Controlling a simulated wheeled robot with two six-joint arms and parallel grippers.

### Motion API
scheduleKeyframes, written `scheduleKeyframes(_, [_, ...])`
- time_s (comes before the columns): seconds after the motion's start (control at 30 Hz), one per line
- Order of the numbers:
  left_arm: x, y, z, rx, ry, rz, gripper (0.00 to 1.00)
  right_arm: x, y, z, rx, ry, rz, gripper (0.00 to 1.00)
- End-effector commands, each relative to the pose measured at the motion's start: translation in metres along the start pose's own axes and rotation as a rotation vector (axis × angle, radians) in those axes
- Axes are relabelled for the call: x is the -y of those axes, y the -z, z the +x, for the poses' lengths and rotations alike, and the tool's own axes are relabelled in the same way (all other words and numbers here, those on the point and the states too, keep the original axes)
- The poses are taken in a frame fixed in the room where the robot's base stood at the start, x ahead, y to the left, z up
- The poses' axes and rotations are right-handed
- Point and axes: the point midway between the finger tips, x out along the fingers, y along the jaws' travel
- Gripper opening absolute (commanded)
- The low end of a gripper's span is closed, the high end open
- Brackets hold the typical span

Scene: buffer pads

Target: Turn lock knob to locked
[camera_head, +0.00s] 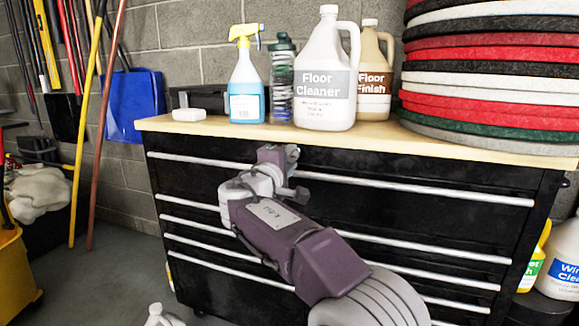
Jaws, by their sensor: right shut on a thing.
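The black drawer cabinet (400,167) with a wooden top (225,127) and silver drawer handles stands in front of me. My right arm, purple and grey, reaches up from the bottom to the cabinet's front. My right gripper (279,157) is at the upper front, just below the edge of the wooden top, and is shut on the lock knob. The gripper hides the knob, so I cannot see which way the knob points. My left gripper is not in view.
On the top stand a spray bottle (246,85), a green-capped bottle (282,85), a floor cleaner jug (322,110), a floor finish jug (374,95) and stacked round pads (490,85). Long-handled tools and a blue dustpan (135,100) lean at left. More bottles (562,265) stand at right.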

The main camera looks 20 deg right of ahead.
Motion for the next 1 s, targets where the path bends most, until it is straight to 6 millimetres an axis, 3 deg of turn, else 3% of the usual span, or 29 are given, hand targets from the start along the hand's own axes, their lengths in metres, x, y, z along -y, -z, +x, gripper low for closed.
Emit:
scheduleKeyframes(0.67, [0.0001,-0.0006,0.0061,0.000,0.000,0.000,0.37,0.0013,0.0001,0.0001,0.001,0.002,0.053,0.00])
scheduleKeyframes(0.7, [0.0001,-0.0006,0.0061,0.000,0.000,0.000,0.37,0.0013,0.0001,0.0001,0.001,0.002,0.052,0.39])
scheduleKeyframes(0.73, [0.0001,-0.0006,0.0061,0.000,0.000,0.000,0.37,0.0013,0.0001,0.0001,0.001,0.002,0.052,0.47])
scheduleKeyframes(0.77, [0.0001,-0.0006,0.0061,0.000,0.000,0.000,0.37,0.0012,0.0001,0.0001,0.001,0.002,0.052,0.52])
scheduleKeyframes(1.0, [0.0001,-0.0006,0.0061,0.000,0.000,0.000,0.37,0.0016,0.0001,0.0002,0.001,0.003,0.051,0.52])
